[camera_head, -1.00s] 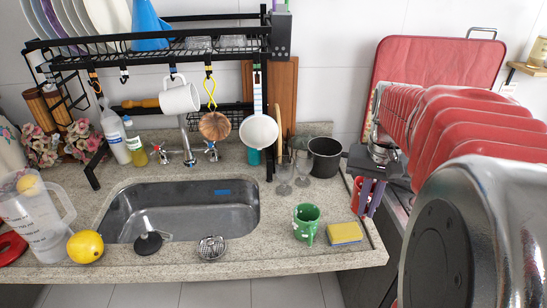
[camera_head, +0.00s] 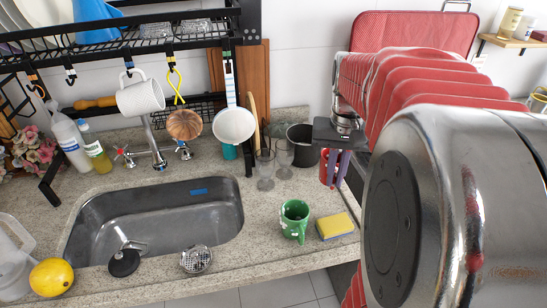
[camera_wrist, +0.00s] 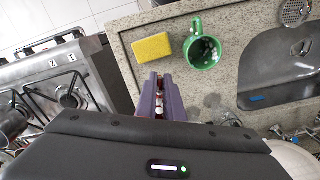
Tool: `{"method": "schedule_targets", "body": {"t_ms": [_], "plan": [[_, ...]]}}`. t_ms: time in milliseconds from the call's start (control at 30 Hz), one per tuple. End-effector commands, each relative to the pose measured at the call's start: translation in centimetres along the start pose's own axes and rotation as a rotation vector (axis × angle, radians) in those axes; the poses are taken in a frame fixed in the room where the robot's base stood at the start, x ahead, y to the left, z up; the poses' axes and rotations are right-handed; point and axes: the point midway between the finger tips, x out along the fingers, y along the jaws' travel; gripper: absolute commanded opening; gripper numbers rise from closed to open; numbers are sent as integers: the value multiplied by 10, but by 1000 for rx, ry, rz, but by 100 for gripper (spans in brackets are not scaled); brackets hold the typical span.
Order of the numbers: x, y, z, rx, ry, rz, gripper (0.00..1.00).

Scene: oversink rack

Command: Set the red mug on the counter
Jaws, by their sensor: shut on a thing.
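My gripper (camera_head: 333,172) has purple fingers, shut on the red mug (camera_head: 326,168). The mug is mostly hidden by the fingers, and only a narrow strip of it shows. In the wrist view the gripper (camera_wrist: 161,90) also has the mug between its fingers, with little of it visible. The gripper hangs by the right end of the speckled stone counter (camera_head: 262,222), behind the sponge and green mug. I cannot tell its exact height over the counter.
A green mug (camera_head: 294,221) and a yellow sponge (camera_head: 335,226) stand on the counter's right part. Two clear glasses (camera_head: 265,170) and a dark pot (camera_head: 302,146) are behind. The sink (camera_head: 160,225) is left. A stove (camera_wrist: 60,95) shows beside the counter in the wrist view.

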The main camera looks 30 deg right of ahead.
Motion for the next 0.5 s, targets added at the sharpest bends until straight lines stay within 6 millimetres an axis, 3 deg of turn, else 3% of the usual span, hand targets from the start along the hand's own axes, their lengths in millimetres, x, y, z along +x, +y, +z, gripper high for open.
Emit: {"method": "schedule_targets", "body": {"t_ms": [333,500], "plan": [[50,0,2,0,-4,0,0],[60,0,1,0,0,0,0]]}}
